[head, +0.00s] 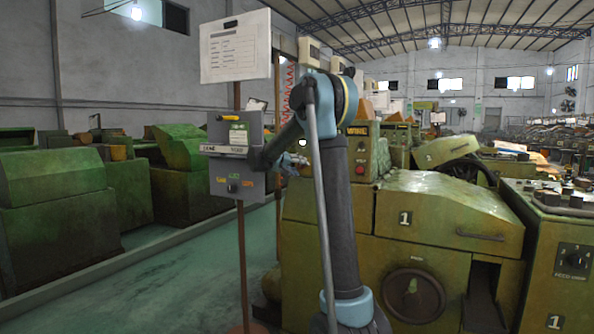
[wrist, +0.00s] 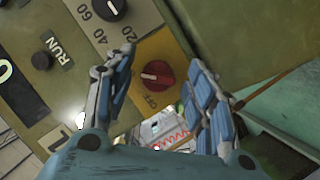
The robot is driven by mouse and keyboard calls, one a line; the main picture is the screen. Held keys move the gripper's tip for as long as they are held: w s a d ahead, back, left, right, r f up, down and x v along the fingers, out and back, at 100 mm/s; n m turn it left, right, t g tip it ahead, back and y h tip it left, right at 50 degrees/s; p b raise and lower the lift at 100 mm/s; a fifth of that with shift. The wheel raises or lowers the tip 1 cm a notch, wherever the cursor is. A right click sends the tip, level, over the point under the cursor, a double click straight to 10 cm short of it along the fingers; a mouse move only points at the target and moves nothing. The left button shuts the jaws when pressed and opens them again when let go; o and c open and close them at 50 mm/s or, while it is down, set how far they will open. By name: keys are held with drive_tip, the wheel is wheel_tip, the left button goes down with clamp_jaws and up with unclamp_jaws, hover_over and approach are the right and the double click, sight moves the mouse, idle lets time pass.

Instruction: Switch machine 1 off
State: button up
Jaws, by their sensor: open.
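In the wrist view a red rotary knob (wrist: 157,74) sits on a yellow plate (wrist: 172,46) with the word OFF printed beside it. A pale mark on the knob points to the picture's left, not straight at OFF. My gripper (wrist: 161,58) is open, with one blue-padded finger on each side of the knob. I cannot tell whether either finger touches it. In the head view machine 1 (head: 450,215) is a worn green machine with a white "1" label and a handwheel.
The panel also holds a numbered black dial (wrist: 108,8) and a black RUN button (wrist: 42,61). In the head view a grey control box (head: 236,155) stands on a post at left. Another green cabinet (head: 560,250) is at right. Green floor (head: 170,285) is open at left.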

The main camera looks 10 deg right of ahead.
drive_tip(key=c, duration=1.1)
drive_tip(key=shift+a, duration=0.1)
drive_tip(key=n+h, duration=0.1)
drive_tip(key=n, duration=0.1)
drive_tip(key=n+h, duration=0.1)
drive_tip(key=n, duration=0.2)
drive_tip(key=n+h, duration=0.1)
drive_tip(key=n, duration=0.1)
drive_tip(key=shift+a+f+n+h, duration=0.1)
drive_tip(key=shift+f+n+h, duration=0.15)
drive_tip(key=shift+n+h, duration=0.05)
drive_tip(key=shift+o, duration=0.2)
drive_tip(key=n+t+h, duration=0.1)
drive_tip(key=n, duration=0.3)
drive_tip(key=shift+f+t, duration=0.1)
drive_tip(key=shift+t, duration=0.3)
drive_tip(key=shift+n+t, duration=1)
drive_tip(key=shift+n, duration=1.7)
drive_tip(key=shift+h, duration=0.3)
